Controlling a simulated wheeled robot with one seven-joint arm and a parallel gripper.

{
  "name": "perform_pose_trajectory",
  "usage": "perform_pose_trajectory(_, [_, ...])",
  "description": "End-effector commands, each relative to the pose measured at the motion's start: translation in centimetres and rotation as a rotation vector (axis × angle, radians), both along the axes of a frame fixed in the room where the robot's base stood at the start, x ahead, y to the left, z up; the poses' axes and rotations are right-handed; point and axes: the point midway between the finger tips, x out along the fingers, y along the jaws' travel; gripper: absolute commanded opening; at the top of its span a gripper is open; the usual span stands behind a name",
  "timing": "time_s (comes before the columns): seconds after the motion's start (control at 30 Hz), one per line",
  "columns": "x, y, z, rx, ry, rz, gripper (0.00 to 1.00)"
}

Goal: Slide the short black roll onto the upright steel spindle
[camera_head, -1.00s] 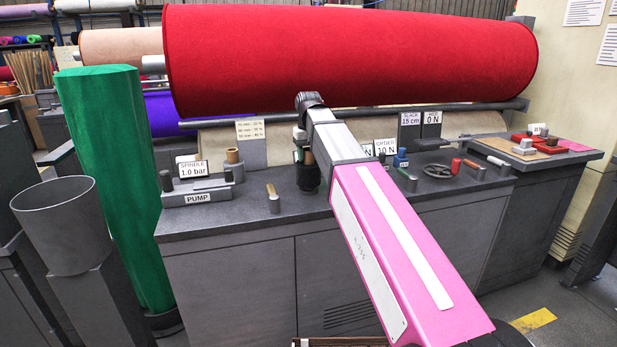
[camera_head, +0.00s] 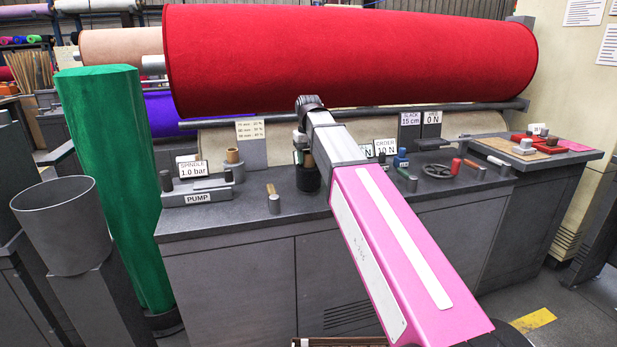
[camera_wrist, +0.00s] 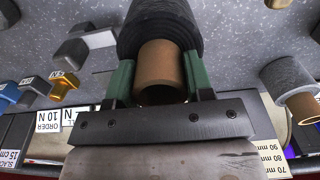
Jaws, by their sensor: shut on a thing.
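The short black roll (camera_head: 307,181) stands upright at the counter, partly behind my arm in the head view. In the wrist view the black roll (camera_wrist: 160,28) shows with its brown core (camera_wrist: 161,68) sticking out. My gripper (camera_wrist: 160,85) has its green fingers shut on the roll's core end, one on each side. In the head view my gripper (camera_head: 304,150) is small and partly covered by the arm. I cannot make out the upright steel spindle; whether it is inside the roll is hidden. The core's opening looks dark.
A large red roll (camera_head: 350,60) hangs behind. A green roll (camera_head: 115,180) stands at left.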

Motion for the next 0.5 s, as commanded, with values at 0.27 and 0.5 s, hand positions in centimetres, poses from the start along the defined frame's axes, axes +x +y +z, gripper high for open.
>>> perform_pose_trajectory(0.27, [-0.01, 0.0, -0.36, 0.0, 0.0, 0.0, 0.17])
perform_pose_trajectory(0.5, [-0.01, 0.0, -0.65, 0.0, 0.0, 0.0, 0.17])
